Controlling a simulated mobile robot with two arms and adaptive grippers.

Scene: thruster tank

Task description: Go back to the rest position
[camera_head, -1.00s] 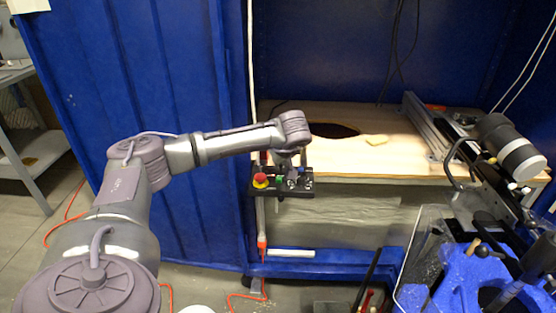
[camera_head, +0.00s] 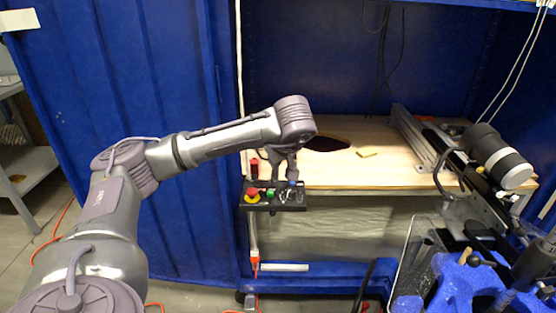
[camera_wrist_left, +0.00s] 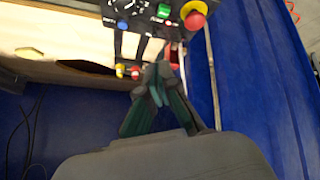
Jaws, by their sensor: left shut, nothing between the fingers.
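My left arm reaches in from the left in the head view. My left gripper (camera_head: 291,179) points down at the right part of a small black control panel (camera_head: 272,197). In the left wrist view the gripper's two dark green fingers (camera_wrist_left: 156,84) are together with nothing between them. The panel (camera_wrist_left: 150,22) shows beyond the fingertips there, with a red emergency button (camera_wrist_left: 194,14), a green button (camera_wrist_left: 163,11) and a blue-topped knob (camera_wrist_left: 122,24). I cannot tell whether the fingertips touch the panel.
A wooden worktop (camera_head: 350,177) behind the panel carries a dark oval (camera_head: 326,143) and a small pale block (camera_head: 367,154). A metal rail (camera_head: 425,140) and a black-and-white cylinder (camera_head: 498,155) stand at the right. Blue walls (camera_head: 75,60) enclose the left and back.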

